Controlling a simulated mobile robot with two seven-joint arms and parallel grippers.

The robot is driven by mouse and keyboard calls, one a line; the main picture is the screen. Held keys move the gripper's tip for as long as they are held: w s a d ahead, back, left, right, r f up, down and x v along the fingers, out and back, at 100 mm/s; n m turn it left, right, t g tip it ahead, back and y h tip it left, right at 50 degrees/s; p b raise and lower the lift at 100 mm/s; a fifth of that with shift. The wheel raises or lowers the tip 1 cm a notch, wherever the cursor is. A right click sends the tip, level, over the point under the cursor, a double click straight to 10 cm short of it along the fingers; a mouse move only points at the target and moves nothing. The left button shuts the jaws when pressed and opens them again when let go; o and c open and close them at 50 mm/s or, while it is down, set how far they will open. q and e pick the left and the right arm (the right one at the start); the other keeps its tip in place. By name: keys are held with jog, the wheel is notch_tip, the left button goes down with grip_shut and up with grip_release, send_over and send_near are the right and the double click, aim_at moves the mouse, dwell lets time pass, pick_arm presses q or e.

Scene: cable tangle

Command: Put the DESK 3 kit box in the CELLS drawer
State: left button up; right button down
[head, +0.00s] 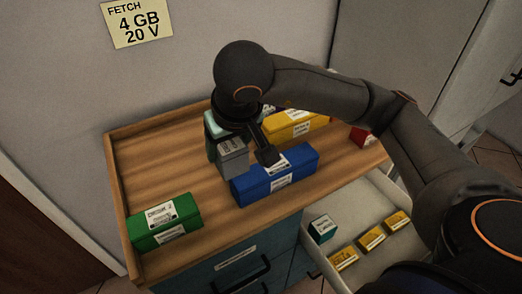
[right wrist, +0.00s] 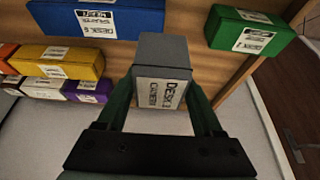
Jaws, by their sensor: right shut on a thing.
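The DESK 3 kit box is a grey box (head: 234,158) with a white label, in the head view over the wooden top, left of the blue box. In the right wrist view the grey box (right wrist: 163,85) shows its label "DESK 3". My right gripper (right wrist: 163,100) is shut on it, a green finger on each side. I cannot tell how far it is above the top. An open pale drawer (head: 347,204) is at the lower right, holding a teal box and several yellow packs. No drawer name is readable on it. My left gripper is not in view.
A blue box (head: 276,178) stands close beside the grey box. A green box (head: 163,222) is at the front left, a yellow box (head: 296,125) and a red one (head: 362,137) behind. My right arm passes over the cabinet's right side. The back of the open drawer looks bare.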

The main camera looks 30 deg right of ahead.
jog(key=shift+w+a+r, duration=0.1)
jog(key=shift+w, duration=0.1)
jog(key=shift+w+d+b, duration=0.15)
jog(key=shift+d+b, duration=0.1)
jog(key=shift+b, duration=0.05)
jog(key=w+d+f, duration=0.2)
jog(key=d, duration=0.1)
jog(key=w+d+f, duration=0.2)
jog(key=d+f, duration=0.1)
jog(key=d, duration=0.1)
jog(key=w+d+f, duration=0.2)
jog(key=d+f, duration=0.1)
jog(key=d, duration=0.1)
jog(key=shift+f, duration=0.2)
jog(key=f, duration=0.3)
jog(key=shift+w+d+p, duration=0.1)
jog(key=shift+d+p, duration=0.2)
jog(key=shift+f, duration=0.5)
